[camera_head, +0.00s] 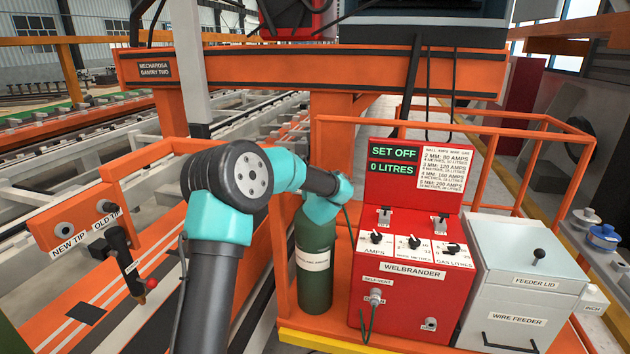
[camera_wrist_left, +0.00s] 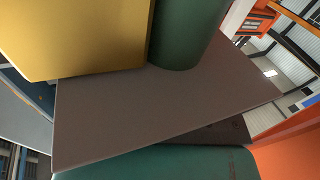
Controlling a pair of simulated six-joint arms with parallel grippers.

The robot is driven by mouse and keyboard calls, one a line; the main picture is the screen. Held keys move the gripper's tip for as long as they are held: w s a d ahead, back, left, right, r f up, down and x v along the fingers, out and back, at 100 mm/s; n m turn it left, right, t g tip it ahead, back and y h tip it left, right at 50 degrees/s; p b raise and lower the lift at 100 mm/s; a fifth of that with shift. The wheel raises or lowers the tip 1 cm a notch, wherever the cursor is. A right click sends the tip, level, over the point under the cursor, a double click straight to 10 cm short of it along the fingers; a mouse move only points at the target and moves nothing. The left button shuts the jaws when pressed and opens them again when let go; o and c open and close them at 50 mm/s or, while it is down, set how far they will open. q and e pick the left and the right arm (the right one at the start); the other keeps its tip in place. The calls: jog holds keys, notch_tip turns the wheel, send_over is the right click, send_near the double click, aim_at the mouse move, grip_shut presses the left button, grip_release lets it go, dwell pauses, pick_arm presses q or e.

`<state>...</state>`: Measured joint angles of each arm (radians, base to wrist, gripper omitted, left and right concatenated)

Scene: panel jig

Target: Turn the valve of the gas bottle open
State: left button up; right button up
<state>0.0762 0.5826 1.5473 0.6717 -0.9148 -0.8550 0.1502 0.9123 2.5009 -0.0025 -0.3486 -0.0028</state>
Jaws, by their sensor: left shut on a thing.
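The dark green gas bottle (camera_head: 315,290) stands upright left of the red welder, with a white label on its side. My left arm reaches to its top, and my left gripper (camera_head: 322,207) is there, shut on the valve. The teal wrist hides the valve and fingertips in the head view. The left wrist view is very close: a yellow block, a dark green rounded part and a flat grey-brown plate fill it. I cannot tell the valve's angle. My right gripper is not in view.
The red Welbrander welder (camera_head: 410,285) is right of the bottle; its display (camera_head: 393,161) reads "SET OFF" and "0 LITRES". A grey wire feeder (camera_head: 525,285) stands further right. Orange rails (camera_head: 450,124) surround them. A torch (camera_head: 130,260) hangs at left under the tip panel.

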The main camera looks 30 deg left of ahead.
pick_arm(q)
jog(key=n+g+y, duration=0.3)
jog(key=g, duration=0.1)
jog(key=n+g+y, duration=0.3)
jog(key=n+g, duration=0.1)
jog(key=g, duration=0.1)
jog(key=shift+f+y, duration=0.1)
jog(key=shift+y, duration=0.2)
jog(key=n+g, duration=0.3)
jog(key=g, duration=0.2)
jog(key=shift+n+g+y, duration=0.3)
jog(key=shift+n+y, duration=0.1)
jog(key=shift+n+g+h, duration=0.3)
jog(key=shift+n+g, duration=1.1)
jog(key=shift+g, duration=0.8)
jog(key=shift+n+g, duration=0.3)
jog(key=shift+g, duration=0.1)
jog(key=o, duration=0.9)
